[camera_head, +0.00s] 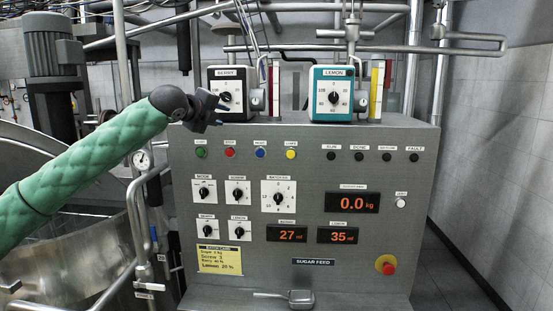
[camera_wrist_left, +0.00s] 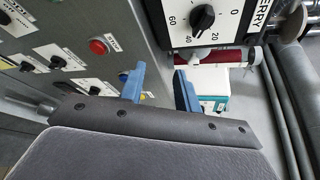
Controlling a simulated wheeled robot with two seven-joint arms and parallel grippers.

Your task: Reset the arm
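My left arm, in a green padded sleeve, comes in from the left in the head view. Its dark gripper (camera_head: 221,114) is in front of the upper left of the grey control panel (camera_head: 310,170), just below the BERRY dial box (camera_head: 245,90). In the left wrist view the two blue fingers of the left gripper (camera_wrist_left: 160,88) stand apart with nothing held between them. The BERRY dial (camera_wrist_left: 203,18) is above the fingers there, and a red button (camera_wrist_left: 99,47) is to their left. My right gripper is not in view.
A teal LEMON dial box (camera_head: 333,93) stands on the panel's top right. A red emergency knob (camera_head: 388,268) and a small metal scoop (camera_head: 299,297) are low on the panel. A steel vessel (camera_head: 75,255) with pipes is at left. Bare floor and wall lie at right.

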